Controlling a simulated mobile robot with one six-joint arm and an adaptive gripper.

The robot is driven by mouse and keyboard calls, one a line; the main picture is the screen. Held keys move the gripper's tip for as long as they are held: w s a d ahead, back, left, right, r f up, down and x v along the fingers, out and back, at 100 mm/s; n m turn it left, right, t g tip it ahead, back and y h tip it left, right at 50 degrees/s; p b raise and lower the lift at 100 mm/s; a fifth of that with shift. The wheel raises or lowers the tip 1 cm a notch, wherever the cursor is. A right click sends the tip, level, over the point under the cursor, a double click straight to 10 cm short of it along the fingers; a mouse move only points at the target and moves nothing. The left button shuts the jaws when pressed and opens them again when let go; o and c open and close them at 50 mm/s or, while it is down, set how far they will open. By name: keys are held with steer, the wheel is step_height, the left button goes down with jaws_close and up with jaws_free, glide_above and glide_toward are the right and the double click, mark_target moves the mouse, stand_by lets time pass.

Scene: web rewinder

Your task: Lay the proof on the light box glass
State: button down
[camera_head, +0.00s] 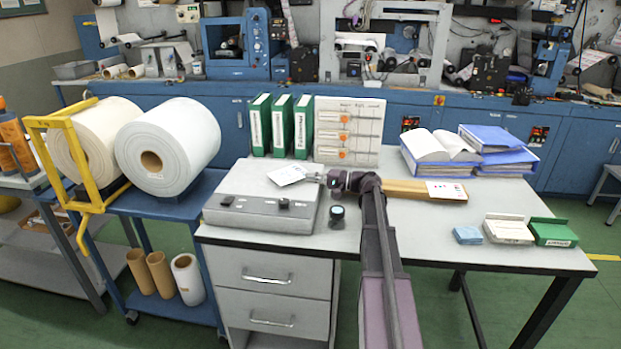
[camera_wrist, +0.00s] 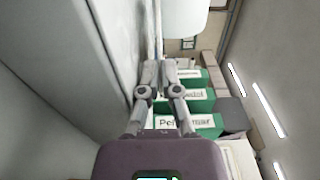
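The proof, a small white printed sheet (camera_head: 286,175), is over the back right part of the light box (camera_head: 250,212), a low grey box with dark controls on its sloped front. My gripper (camera_head: 314,178) is at the sheet's right edge. In the wrist view the two fingers (camera_wrist: 160,72) are close together, with the thin pale edge of the proof (camera_wrist: 157,35) seen nearly edge-on between them. The grey surface at left in that view appears to be the light box top. I cannot tell whether the sheet touches the glass.
Green binders (camera_head: 281,125) and a panel with orange knobs (camera_head: 347,132) stand behind. A dark loupe-like object (camera_head: 337,216) stands right of the light box. A tan board (camera_head: 408,189), blue binders (camera_head: 497,150), and small trays (camera_head: 508,229) occupy the right side. The desk front centre-right is clear.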

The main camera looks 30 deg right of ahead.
steer(key=c, duration=1.1)
jaws_free()
steer(key=shift+r, duration=0.1)
steer(key=shift+s+r+p, duration=0.1)
steer(key=shift+r+p, duration=0.5)
steer(key=shift+p, duration=0.2)
steer(key=v, duration=1.2)
steer(key=shift+f, duration=0.15)
